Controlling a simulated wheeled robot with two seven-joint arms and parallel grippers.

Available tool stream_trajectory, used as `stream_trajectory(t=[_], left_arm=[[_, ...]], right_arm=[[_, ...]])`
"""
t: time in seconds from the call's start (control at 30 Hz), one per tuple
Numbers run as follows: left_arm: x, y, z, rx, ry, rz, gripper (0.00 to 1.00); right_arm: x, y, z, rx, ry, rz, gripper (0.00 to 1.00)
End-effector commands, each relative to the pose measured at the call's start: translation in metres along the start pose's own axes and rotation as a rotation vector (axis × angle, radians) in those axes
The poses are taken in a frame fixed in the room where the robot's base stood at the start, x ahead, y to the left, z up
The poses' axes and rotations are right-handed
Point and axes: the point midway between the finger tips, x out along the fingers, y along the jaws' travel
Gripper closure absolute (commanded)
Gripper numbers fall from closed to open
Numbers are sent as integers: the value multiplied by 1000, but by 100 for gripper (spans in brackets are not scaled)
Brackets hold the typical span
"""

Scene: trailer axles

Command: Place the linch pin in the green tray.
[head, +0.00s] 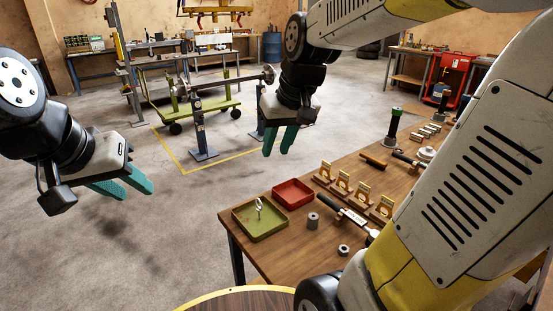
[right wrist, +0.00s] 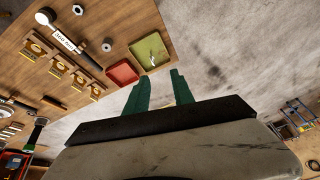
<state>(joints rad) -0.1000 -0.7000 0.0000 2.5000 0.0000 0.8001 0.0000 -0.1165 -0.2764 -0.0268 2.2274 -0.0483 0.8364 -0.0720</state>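The green tray (head: 268,229) sits at the near left corner of the wooden table. A small silvery pin with a ring, which looks like the linch pin (head: 259,205), is in the tray; I cannot tell whether it stands or leans. In the right wrist view the tray (right wrist: 144,42) and the pin (right wrist: 153,59) also show. My right gripper (head: 281,141) is open and empty, in the air beyond the table's left edge and away from the tray; its fingers also show in the right wrist view (right wrist: 160,90). My left gripper (head: 122,187) is open and empty over the floor at left.
A red tray (head: 293,193) adjoins the green one. Wooden stands with gold-coloured parts (head: 343,181), a labelled tool (head: 351,216), a grey cylinder (head: 313,221) and a nut (head: 344,250) lie nearby. A green cart (head: 205,108) and axle stands are behind. Open floor lies left.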

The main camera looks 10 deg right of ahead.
Motion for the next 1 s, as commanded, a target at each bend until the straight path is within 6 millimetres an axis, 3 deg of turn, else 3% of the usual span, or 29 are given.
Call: stream_trajectory(t=[0.03, 0.2, 0.4, 1.0], left_arm=[[0, 0, 0, 0, 0, 0, 64], [0, 0, 0, 0, 0, 0, 64], [0, 0, 0, 0, 0, 0, 64], [0, 0, 0, 0, 0, 0, 64]], right_arm=[[-13, -3, 15, 15, 35, -3, 71], [-35, -12, 58, 60, 123, -15, 71], [-43, -19, 86, 90, 179, -22, 71], [-44, -20, 92, 96, 188, -23, 71]])
